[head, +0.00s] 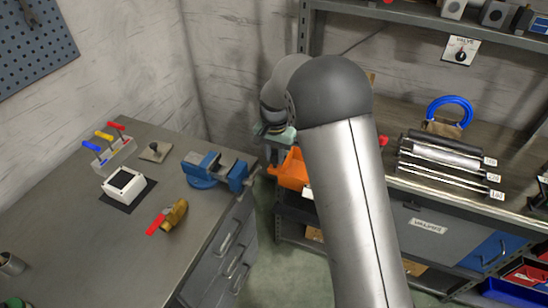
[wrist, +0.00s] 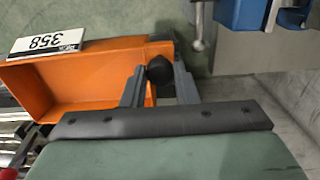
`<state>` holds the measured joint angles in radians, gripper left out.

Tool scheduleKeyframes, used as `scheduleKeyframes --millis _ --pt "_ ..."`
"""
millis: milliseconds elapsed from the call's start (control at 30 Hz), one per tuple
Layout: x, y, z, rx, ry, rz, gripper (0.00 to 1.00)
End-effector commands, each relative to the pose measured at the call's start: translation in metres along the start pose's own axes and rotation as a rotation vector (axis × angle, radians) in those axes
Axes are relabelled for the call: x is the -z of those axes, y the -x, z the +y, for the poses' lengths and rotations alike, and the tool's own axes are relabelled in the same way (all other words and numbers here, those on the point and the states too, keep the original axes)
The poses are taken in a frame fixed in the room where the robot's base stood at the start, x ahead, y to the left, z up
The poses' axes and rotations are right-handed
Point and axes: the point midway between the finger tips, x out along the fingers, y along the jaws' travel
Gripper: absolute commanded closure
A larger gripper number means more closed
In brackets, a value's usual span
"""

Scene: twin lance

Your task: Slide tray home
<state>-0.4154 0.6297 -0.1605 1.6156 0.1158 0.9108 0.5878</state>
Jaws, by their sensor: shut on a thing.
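The orange tray (head: 291,170) shows in the head view at the left end of the shelving, partly hidden behind my arm. In the wrist view the orange tray (wrist: 75,82) fills the upper left, with an upside-down white label (wrist: 45,42) reading 358. A round black knob (wrist: 159,70) is at the tray's near right end. My gripper (wrist: 158,82) has its two grey fingers on either side of this knob and is shut on it.
A workbench with a blue vise (head: 212,168) stands left of the tray. A brass valve with a red handle (head: 172,216) and a white box (head: 124,184) lie on it. Metal rods (head: 445,160) lie on the right-hand bench. Open floor (head: 295,245) shows between the benches.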

Motion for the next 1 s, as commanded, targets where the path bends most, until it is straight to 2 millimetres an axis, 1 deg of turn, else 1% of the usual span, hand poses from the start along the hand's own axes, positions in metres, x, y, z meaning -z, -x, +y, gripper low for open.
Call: scheduleKeyframes --millis 33,267,300,367,633,767,867,1000 --pt "0.0 0.002 -0.005 0.009 0.002 0.004 1.0" --pt "0.0 0.003 -0.006 0.013 0.002 0.006 1.0" --pt "0.0 0.003 -0.006 0.013 0.003 0.006 0.68" --pt "0.0 0.003 -0.006 0.013 0.003 0.006 0.52" --pt "0.0 0.002 -0.004 0.008 0.001 0.004 0.52" --pt "0.0 0.009 -0.004 0.009 0.001 0.004 0.52" --pt "0.0 0.022 -0.004 0.01 0.001 0.006 0.52" --pt "0.001 0.054 -0.004 0.012 0.001 0.008 0.52"
